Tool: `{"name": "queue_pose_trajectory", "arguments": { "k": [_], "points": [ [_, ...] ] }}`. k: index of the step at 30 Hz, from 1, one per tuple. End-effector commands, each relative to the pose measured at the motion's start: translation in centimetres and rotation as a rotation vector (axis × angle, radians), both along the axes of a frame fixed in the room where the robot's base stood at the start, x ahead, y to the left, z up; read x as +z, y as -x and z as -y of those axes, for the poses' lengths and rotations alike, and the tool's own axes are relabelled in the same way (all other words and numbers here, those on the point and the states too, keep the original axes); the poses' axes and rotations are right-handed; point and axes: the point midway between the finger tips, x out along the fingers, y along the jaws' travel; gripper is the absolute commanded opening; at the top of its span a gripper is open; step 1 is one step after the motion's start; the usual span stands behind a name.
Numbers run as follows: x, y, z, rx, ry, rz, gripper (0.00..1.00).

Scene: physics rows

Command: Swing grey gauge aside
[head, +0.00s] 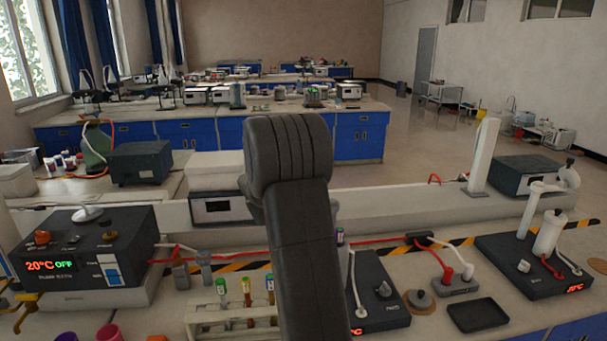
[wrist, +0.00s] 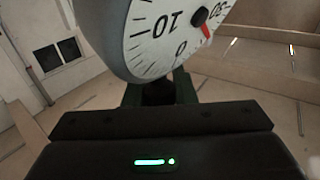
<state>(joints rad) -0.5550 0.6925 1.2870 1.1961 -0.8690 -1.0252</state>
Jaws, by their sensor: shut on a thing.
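The grey gauge (wrist: 165,40) fills the top middle of the wrist view. It has a grey rounded housing and a white dial with black numerals, a dark hub and a red mark near the 0. The dial appears tilted in this view. My gripper (wrist: 160,93) is at the gauge's lower edge, shut on it. The jaws are dark and the exact contact is hard to make out. In the head view my dark arm covers the middle, and neither the gauge nor my gripper can be seen there.
On the bench in the head view are a pump bath unit (head: 85,250) at left, a rack of capped tubes (head: 235,318), a black device (head: 375,290) right of my arm, a black tray (head: 477,314) and a larger unit (head: 535,262) at right. Red hoses cross the bench.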

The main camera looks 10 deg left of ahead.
Motion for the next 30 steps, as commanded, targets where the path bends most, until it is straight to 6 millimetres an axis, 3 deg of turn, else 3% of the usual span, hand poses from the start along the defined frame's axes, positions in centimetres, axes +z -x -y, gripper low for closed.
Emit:
{"name": "queue_pose_trajectory", "arguments": {
  "k": [14,15,18,30],
  "points": [
    [0.01,-0.02,0.05,-0.005,-0.002,0.0,0.0],
    [0.02,-0.02,0.04,-0.005,-0.002,0.0,0.28],
    [0.02,-0.01,0.04,-0.005,-0.002,0.0,0.46],
    [-0.03,0.87,-0.2,-0.005,-0.002,0.0,0.46]
  ]
}}
